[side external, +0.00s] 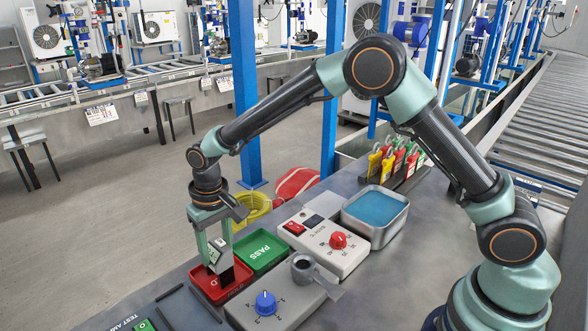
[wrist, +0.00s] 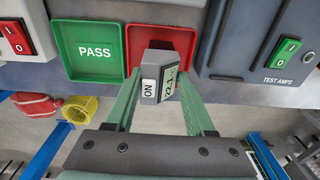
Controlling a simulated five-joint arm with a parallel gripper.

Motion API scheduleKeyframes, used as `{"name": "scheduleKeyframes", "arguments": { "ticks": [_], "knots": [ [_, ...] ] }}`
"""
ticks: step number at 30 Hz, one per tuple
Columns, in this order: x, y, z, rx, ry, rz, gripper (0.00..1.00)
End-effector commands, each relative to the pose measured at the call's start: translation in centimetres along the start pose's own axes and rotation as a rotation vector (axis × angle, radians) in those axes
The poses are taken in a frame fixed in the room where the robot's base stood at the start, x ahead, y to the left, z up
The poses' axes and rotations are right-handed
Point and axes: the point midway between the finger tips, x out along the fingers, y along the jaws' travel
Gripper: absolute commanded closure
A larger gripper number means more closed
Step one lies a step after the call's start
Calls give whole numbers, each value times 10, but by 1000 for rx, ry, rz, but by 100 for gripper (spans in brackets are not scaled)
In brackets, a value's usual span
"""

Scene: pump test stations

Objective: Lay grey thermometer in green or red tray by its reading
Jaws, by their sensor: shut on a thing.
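The grey thermometer (wrist: 149,78) is held between the fingers of my gripper (wrist: 160,90). It has an ON label and a green-grey display with small dark digits, like 22-something; the last digit is unclear. The wrist view shows it in front of the red tray (wrist: 184,38). In the side view my gripper (side external: 219,262) points down at the red tray (side external: 203,285), with the thermometer (side external: 216,250) low at it; I cannot tell whether it touches the tray floor. The green PASS tray (side external: 262,254) is beside it and empty, also in the wrist view (wrist: 90,70).
A grey box with a blue knob (side external: 266,304) and a white box with a red knob (side external: 337,241) stand close to the trays. A blue-lined metal tin (side external: 375,212) and colored padlocks (side external: 388,163) are farther back. A TEST AMPS panel (wrist: 270,45) flanks the red tray.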

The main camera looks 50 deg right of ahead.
Motion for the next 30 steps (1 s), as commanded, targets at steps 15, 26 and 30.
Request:
{"name": "scheduleKeyframes", "arguments": {
  "ticks": [15, 26, 30],
  "knots": [
    [2, 0, 0, 0, 1, 0, 16],
    [-6, 0, -1, 0, 2, -1, 16],
    [-28, -1, -1, 0, 6, -3, 16]
  ]
}}
